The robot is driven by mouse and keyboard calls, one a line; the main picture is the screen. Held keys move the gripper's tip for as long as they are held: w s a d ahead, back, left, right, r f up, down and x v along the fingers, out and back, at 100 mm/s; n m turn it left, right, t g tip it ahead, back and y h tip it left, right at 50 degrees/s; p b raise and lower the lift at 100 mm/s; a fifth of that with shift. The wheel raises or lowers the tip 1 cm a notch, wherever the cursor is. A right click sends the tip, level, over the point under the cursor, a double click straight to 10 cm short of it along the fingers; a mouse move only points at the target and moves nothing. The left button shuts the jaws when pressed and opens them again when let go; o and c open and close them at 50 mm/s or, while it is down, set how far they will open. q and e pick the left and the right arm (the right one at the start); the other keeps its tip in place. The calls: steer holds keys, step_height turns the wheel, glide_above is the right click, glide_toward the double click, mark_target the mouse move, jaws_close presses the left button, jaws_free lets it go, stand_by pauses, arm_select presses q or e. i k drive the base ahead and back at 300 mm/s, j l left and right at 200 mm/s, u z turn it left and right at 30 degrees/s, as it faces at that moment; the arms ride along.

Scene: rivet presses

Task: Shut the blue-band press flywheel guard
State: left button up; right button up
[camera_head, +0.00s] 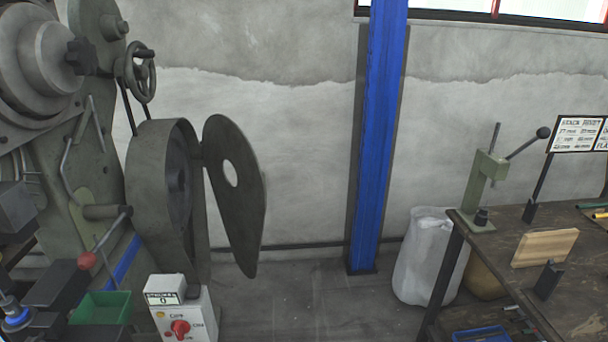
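The blue-band press (60,180) is a dark green machine at the left, with a blue stripe (124,262) low on its body. Its flywheel guard (240,205) is a long, dark green plate with a round hole. The guard stands swung out to the right of the rounded flywheel housing (148,190), joined near the housing's upper right edge. The housing's open side shows the dark flywheel (178,180) inside. Neither of my grippers can be made out in this view.
A control box (190,318) with a red knob stands below the housing, beside a green bin (100,308). A red-ball lever (88,260) juts out at the press front. A blue post (378,140) and a workbench (500,250) stand right. Floor between is clear.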

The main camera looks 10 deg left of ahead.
mark_target(242, 208)
steer(key=i+l+u, duration=0.1)
steer(key=i, duration=0.35)
steer(key=i+l+u, duration=0.1)
steer(key=i, duration=0.3)
steer(key=i+l+u, duration=0.1)
steer(key=i, duration=0.35)
steer(key=i+l+u, duration=0.1)
steer(key=i+l, duration=0.15)
steer(key=i, duration=0.15)
steer(key=i+l+u, duration=0.15)
steer(key=i+u, duration=0.15)
steer(key=u, duration=0.15)
steer(key=i+l+u, duration=0.25)
steer(key=u, duration=0.15)
steer(key=i+l+u, duration=0.25)
steer(key=u, duration=0.2)
steer(key=i+l+u, duration=0.1)
steer(key=l+u, duration=0.35)
steer(key=i+l+u, duration=0.1)
steer(key=l+u, duration=0.3)
steer(key=l, duration=0.1)
